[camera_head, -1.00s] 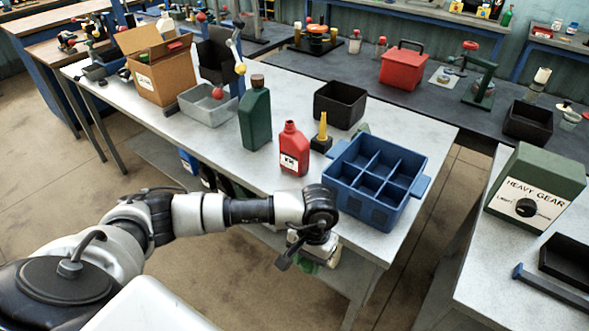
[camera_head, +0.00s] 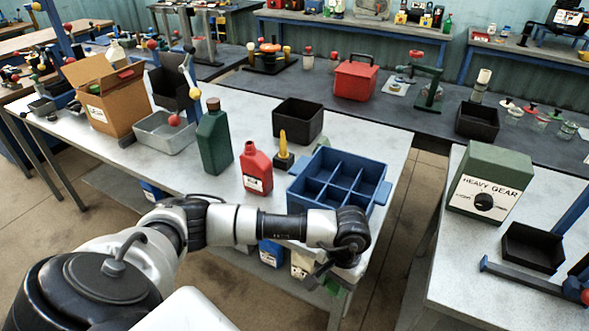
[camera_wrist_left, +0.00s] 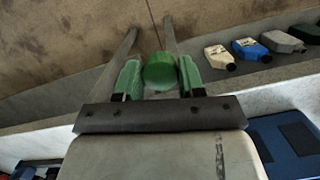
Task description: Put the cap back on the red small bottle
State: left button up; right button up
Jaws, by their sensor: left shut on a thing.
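The small red bottle (camera_head: 256,170) stands upright on the near part of the grey table in the head view, with a white label. Its neck shows bare, with no cap on it. My left gripper (camera_head: 325,275) hangs beyond the table's near edge, below and right of the bottle, in front of the blue crate. In the left wrist view my left gripper (camera_wrist_left: 159,82) is shut on a small round green cap (camera_wrist_left: 159,70), held between its green pads. The floor shows behind it. The bottle does not show clearly in the wrist view. My right gripper is out of view.
The blue divided crate (camera_head: 381,192) stands right of the bottle. A yellow-tipped funnel-like piece (camera_head: 283,144), a green bottle (camera_head: 214,140) and a black bin (camera_head: 298,121) stand around it. Small containers (camera_wrist_left: 250,46) sit on a lower shelf.

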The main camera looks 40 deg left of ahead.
aim_at(256, 168)
jog(key=k+j+z, duration=0.1)
jog(key=j+z, duration=0.15)
jog(key=j, duration=0.15)
jog(key=k+j+z, duration=0.1)
jog(key=j+z, duration=0.15)
jog(key=j, duration=0.2)
jog(key=k+j+z, duration=0.35)
jog(key=j+z, duration=0.15)
jog(key=j, duration=0.25)
jog(key=k+j, duration=0.3)
jog(key=j, duration=0.25)
jog(key=k+j, duration=0.35)
jog(key=j, duration=0.15)
jog(key=k+j+z, duration=0.1)
jog(key=k+j, duration=0.2)
jog(key=j, duration=0.25)
